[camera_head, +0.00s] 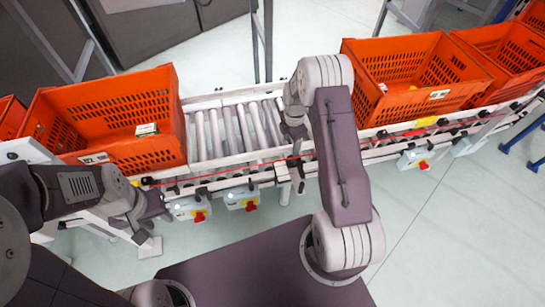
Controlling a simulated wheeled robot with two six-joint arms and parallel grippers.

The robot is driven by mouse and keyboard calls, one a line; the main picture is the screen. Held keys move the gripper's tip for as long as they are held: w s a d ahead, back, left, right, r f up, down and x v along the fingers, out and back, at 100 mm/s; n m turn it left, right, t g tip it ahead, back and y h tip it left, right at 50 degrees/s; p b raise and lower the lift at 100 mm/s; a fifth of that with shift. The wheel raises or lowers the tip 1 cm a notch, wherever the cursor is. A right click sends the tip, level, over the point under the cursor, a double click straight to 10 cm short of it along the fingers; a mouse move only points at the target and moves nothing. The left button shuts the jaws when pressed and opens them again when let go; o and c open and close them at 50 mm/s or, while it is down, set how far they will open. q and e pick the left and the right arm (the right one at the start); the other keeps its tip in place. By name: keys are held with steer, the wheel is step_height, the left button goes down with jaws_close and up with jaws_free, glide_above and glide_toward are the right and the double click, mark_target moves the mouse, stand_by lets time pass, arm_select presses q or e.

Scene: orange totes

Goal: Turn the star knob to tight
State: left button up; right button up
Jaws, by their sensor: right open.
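I cannot clearly make out a star knob. Small dark knobs or clamps sit along the conveyor's front rail, such as a dark knob (382,134) to the right of my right arm. My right gripper (297,168) points down at the front rail, beside a pale block (282,172). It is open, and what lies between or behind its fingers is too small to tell. My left gripper (158,206) is at the front left of the conveyor, near a grey switch box; its jaw opening is not clear.
A roller conveyor (215,135) crosses the view. Orange totes stand on it at left (110,118) and right (405,75). Grey boxes with red rotary switches (199,216) (250,206) (424,165) hang below the front rail.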

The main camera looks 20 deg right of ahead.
mark_target(292, 158)
steer(key=f, duration=0.3)
steer(key=f+b, duration=0.1)
steer(key=f, duration=0.5)
steer(key=shift+s+d+f, duration=0.2)
steer(key=shift+s+d, duration=0.1)
steer(key=shift+s, duration=0.05)
arm_select(q)
steer(key=shift+s+d+f, duration=0.1)
steer(key=shift+s+f, duration=0.05)
steer(key=shift+f, duration=0.55)
arm_select(e)
steer(key=shift+c, duration=0.2)
jaws_close()
